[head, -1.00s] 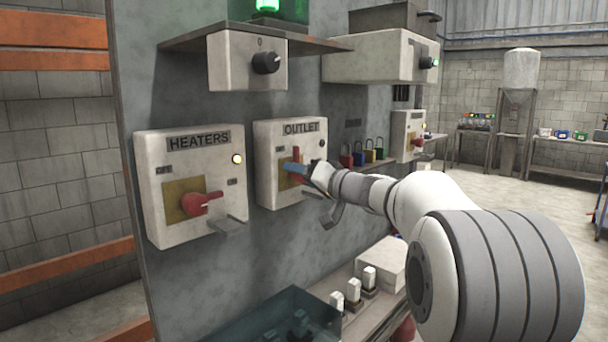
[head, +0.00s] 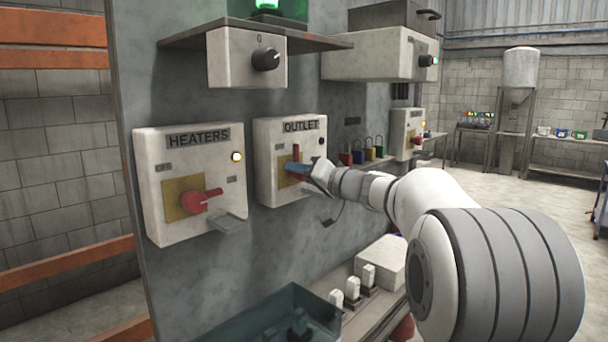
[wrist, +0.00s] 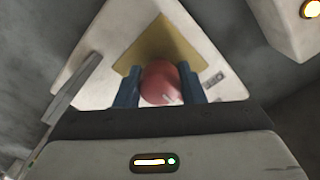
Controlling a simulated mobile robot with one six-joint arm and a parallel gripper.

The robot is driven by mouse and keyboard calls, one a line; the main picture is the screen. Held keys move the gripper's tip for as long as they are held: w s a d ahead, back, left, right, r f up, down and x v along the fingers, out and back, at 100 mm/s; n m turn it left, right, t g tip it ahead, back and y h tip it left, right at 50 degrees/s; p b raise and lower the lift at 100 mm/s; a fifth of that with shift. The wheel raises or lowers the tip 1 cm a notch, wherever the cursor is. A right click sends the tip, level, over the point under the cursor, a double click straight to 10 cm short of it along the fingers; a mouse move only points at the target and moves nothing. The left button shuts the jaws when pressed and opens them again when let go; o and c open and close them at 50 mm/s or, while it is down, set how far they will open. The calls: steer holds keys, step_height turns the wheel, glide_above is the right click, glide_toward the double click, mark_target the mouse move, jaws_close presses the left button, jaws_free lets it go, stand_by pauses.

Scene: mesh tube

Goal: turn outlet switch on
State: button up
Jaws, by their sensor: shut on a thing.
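The OUTLET box (head: 262,165) is on the grey panel in the head view, with a small dark lamp (head: 321,140) at its upper right. Its red switch handle (head: 296,151) is partly hidden by my gripper (head: 296,168); the part that shows points upward. In the wrist view the red handle (wrist: 160,82) sits between the two blue fingers of my gripper (wrist: 159,87), in front of the yellow plate (wrist: 158,42). My gripper is shut on the handle. The exact angle of the handle is hard to tell.
The HEATERS box (head: 160,205) is left of the OUTLET box, with its own red handle (head: 203,200) and a lit lamp (head: 237,156). Coloured padlocks (head: 358,157) hang to the right near my arm. A teal bin (head: 265,325) and a shelf lie below.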

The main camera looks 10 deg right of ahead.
steer(key=shift+f, duration=0.15)
steer(key=m+b, duration=0.3)
steer(key=m, duration=0.5)
steer(key=shift+b, duration=0.4)
steer(key=m, duration=0.5)
steer(key=shift+r, duration=0.2)
steer(key=shift+m+p, duration=0.95)
steer(key=shift+m, duration=1.35)
steer(key=shift+r, duration=0.1)
steer(key=o, duration=1)
